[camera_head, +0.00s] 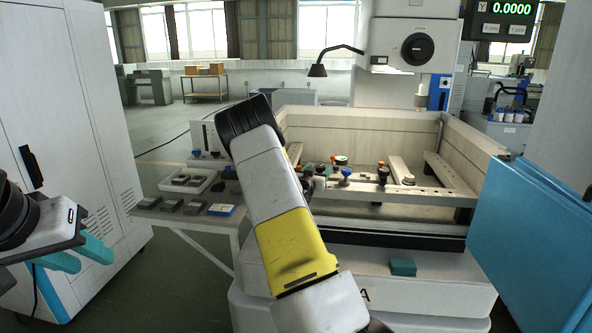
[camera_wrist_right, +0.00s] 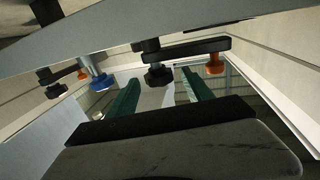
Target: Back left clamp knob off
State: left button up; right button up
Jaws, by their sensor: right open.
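Several clamps with black, blue and orange knobs sit along the machine's work frame. A blue knob (camera_wrist_right: 102,82) and an orange knob (camera_wrist_right: 215,66) flank the fingers. My left gripper (camera_head: 85,258) is open and empty at lower left.
The tank wall (camera_head: 350,122) rises behind the clamps. A side table carries a pale tray (camera_head: 188,180) and several dark blocks. A blue door (camera_head: 530,240) stands at right, a white cabinet (camera_head: 65,110) at left. A teal block (camera_head: 403,266) lies on the machine's front ledge.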

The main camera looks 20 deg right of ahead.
jog(key=shift+w+d, duration=0.3)
grip_shut()
